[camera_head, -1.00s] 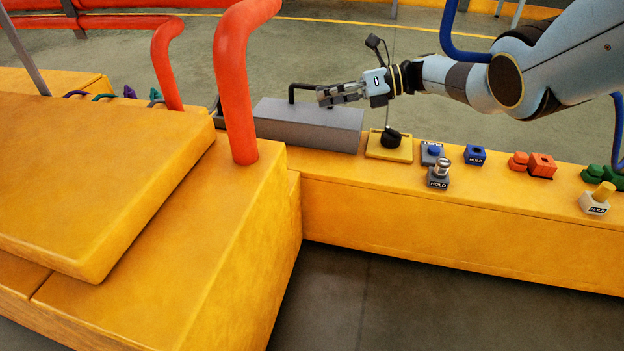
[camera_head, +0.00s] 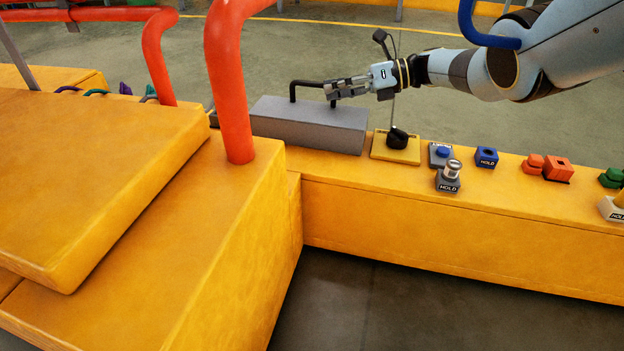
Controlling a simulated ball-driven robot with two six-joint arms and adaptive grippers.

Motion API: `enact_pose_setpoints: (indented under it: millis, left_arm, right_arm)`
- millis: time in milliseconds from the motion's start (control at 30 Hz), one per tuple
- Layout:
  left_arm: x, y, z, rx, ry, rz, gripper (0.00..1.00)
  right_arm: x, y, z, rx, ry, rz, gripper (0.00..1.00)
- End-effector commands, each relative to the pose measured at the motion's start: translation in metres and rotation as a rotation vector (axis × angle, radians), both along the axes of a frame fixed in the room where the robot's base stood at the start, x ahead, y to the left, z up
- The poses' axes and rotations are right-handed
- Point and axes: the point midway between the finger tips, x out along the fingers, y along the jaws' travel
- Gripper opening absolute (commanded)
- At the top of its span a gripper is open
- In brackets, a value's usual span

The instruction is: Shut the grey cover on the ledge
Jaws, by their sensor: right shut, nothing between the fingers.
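The grey cover (camera_head: 310,125) is a long box-like block on the yellow ledge (camera_head: 430,215), just right of a red pipe. It lies flat, with no open gap visible from here. A black bar handle (camera_head: 308,84) stands on its top. My right gripper (camera_head: 334,90) comes in from the right, with its fingers shut and empty at the right end of the handle. I cannot tell whether the fingers touch the handle. My left gripper is not in view.
A yellow plate with a black knob (camera_head: 397,140) stands right of the cover. Several small blue, grey, orange and green buttons and blocks (camera_head: 556,168) line the ledge farther right. Thick red pipes (camera_head: 232,80) rise at the left. Grey floor lies beyond.

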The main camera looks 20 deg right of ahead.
Motion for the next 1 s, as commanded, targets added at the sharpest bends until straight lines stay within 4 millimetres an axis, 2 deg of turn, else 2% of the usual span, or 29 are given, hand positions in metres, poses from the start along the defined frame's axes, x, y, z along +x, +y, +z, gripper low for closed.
enact_pose_setpoints:
  millis: [300,433,800,1000]
  left_arm:
    - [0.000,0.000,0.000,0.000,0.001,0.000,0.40]
    - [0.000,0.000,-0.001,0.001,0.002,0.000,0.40]
    - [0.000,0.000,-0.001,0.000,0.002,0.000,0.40]
    - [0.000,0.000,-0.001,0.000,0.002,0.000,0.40]
  right_arm:
    - [0.001,-0.002,0.000,-0.003,-0.001,-0.006,0.00]
    - [-0.003,-0.010,0.002,-0.005,-0.002,-0.006,0.00]
    - [-0.036,-0.077,0.023,-0.004,0.000,-0.005,0.00]
    - [-0.047,-0.099,0.030,-0.002,0.000,-0.002,0.00]
